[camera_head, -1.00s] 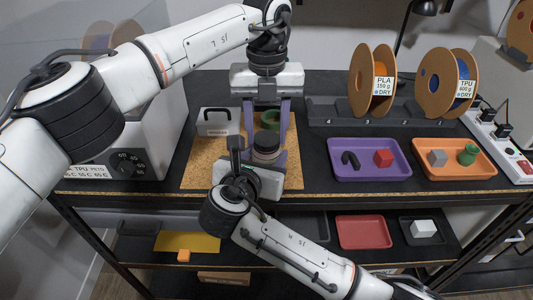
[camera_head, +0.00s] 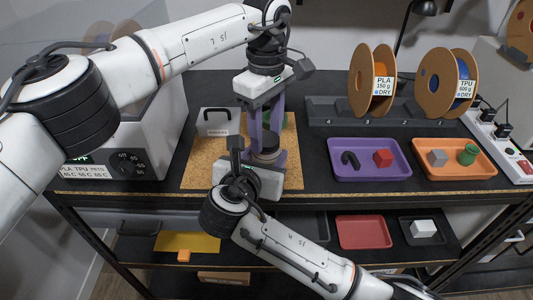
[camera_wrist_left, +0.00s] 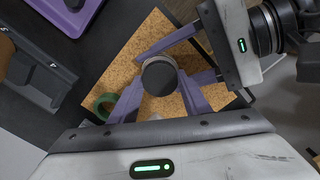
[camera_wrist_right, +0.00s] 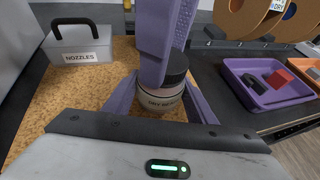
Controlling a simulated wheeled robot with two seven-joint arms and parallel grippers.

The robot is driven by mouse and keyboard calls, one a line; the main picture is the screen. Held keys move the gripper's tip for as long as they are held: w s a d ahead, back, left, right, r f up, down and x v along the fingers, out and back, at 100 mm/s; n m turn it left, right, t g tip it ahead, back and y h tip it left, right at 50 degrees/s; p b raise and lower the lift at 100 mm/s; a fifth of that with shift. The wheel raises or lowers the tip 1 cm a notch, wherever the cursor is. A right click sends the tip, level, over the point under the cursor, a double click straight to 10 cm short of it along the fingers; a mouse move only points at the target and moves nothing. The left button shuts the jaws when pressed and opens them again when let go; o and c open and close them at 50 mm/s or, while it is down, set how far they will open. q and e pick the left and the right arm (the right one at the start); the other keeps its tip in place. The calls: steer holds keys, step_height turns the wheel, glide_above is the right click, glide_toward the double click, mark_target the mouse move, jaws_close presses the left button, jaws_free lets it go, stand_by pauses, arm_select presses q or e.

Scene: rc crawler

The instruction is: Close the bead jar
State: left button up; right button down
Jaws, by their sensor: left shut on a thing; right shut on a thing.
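The bead jar (camera_wrist_right: 160,104) is a clear, labelled jar standing upright on the cork mat (camera_head: 205,170). A dark round lid (camera_wrist_left: 160,78) sits on top of it; whether it is fully seated I cannot tell. My left gripper (camera_head: 266,140) reaches down from above and behind, its purple fingers shut on the lid from both sides. My right gripper (camera_wrist_right: 158,100) comes in low from the front, its purple fingers shut around the jar body. In the head view the fingers and my right wrist hide much of the jar.
A green ring (camera_wrist_left: 103,105) lies on the mat behind the jar. A nozzles box (camera_head: 218,122) stands at the mat's back left. A purple tray (camera_head: 340,173) and an orange tray (camera_head: 425,172) are to the right. Spools (camera_head: 372,85) stand at the back; a dryer box is left.

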arm_select(q)
steer(key=m, duration=0.7)
steer(key=shift+m, duration=0.3)
steer(key=o, duration=1.3)
steer(key=shift+c, duration=0.2)
step_height(320, 180, up, 12)
arm_select(e)
steer(key=c, duration=0.7)
jaws_free()
